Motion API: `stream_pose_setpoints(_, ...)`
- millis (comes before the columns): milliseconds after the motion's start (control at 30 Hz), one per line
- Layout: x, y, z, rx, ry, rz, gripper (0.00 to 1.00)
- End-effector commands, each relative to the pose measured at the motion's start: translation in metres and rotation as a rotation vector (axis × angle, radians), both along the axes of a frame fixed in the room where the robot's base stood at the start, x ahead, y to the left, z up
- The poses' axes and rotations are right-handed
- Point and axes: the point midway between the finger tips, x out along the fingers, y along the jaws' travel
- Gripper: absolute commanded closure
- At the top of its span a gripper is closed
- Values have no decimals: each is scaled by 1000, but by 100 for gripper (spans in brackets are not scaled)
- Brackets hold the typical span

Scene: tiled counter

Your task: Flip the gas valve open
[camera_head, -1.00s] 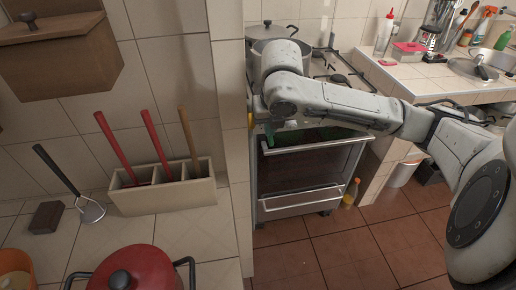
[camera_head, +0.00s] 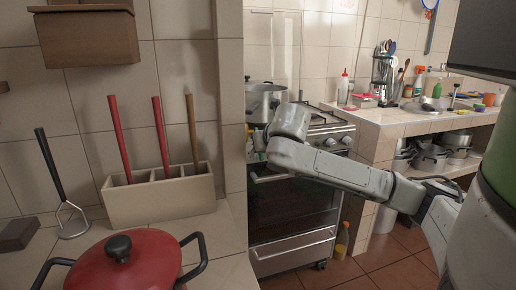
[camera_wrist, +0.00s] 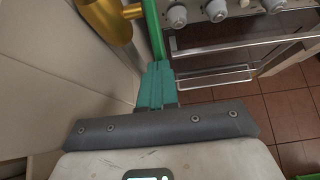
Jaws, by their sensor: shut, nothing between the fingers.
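A gold-coloured rounded body, looking like the gas valve (camera_wrist: 108,18), is at the top left of the wrist view, close to the pale wall. My gripper (camera_wrist: 156,72) has teal fingers, shut and empty. Their tips are below and right of the gold body, at the lower end of the green bar; contact is unclear. In the head view my arm and the wall edge largely hide the fingers and valve.
The stove (camera_head: 295,215) is right of the gripper, its knobs (camera_wrist: 215,10) close by. A pot (camera_head: 264,100) stands on it. The tiled wall end (camera_head: 232,120) is close on the left. A red pot (camera_head: 125,262) and utensil box (camera_head: 160,198) are on the near counter.

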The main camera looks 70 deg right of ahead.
Motion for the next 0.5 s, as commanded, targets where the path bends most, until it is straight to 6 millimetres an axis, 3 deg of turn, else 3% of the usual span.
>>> stream_pose_setpoints(33,0,-3,-15,-25,-20,-1,100)
stream_pose_setpoints(500,8,-17,-34,-275,-216,-2,100)
